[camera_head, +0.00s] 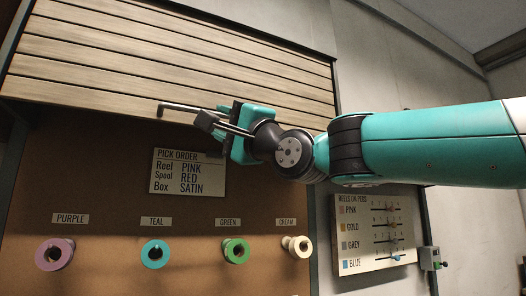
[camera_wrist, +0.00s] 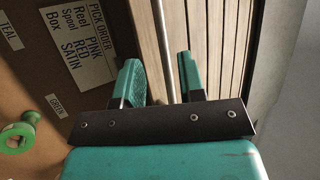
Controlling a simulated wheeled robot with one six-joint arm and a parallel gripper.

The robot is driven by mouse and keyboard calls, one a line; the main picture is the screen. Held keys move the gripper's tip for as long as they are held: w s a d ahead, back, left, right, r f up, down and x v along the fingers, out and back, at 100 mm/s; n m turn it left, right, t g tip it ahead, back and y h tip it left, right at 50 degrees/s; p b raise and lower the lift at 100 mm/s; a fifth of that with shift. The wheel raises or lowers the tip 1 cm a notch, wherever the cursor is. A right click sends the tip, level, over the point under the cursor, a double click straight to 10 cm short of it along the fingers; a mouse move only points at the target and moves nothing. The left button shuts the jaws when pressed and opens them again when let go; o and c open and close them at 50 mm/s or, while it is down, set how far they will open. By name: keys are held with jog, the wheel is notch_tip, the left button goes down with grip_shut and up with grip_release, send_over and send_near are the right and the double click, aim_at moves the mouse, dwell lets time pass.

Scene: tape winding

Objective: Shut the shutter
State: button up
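The shutter (camera_head: 180,60) of pale wooden slats covers the top of the cabinet in the head view, its lower edge above the pick-order sign. Its slats also show in the wrist view (camera_wrist: 221,45). A dark bar handle (camera_head: 178,107) projects at the shutter's lower edge. My gripper (camera_head: 226,122) is at the handle's right part, partly hiding it. In the wrist view my gripper (camera_wrist: 160,78) has its teal fingers apart, with a thin metal bar (camera_wrist: 162,40) running up between them. I cannot tell whether either finger touches it.
Below the shutter, the brown board carries a pick-order sign (camera_head: 188,172) and purple (camera_head: 55,254), teal (camera_head: 155,254), green (camera_head: 236,250) and cream (camera_head: 297,246) spools on pegs. A "reels on peg" panel (camera_head: 374,236) hangs on the wall to the right.

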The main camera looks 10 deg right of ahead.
jog(key=b+v, duration=0.4)
jog(key=v, duration=0.9)
jog(key=shift+w+a, duration=0.1)
notch_tip(320, 180, down, 20)
jog(key=n+g+h+p, duration=0.6)
jog(key=g+h+p, duration=0.1)
jog(key=g, duration=0.1)
jog(key=s+d+f+n+g+h+p, duration=0.1)
jog(key=s+d+f+n+g+h, duration=0.1)
jog(key=s+f, duration=0.5)
jog(key=s+d+f+n+g+h+p, duration=0.2)
jog(key=s+d+f+n+g+h, duration=0.1)
jog(key=s+f+n+g, duration=0.2)
jog(key=s+f+g, duration=0.2)
jog(key=s, duration=0.2)
jog(key=shift+s+d+f+n+g+p, duration=0.3)
jog(key=shift+f, duration=0.1)
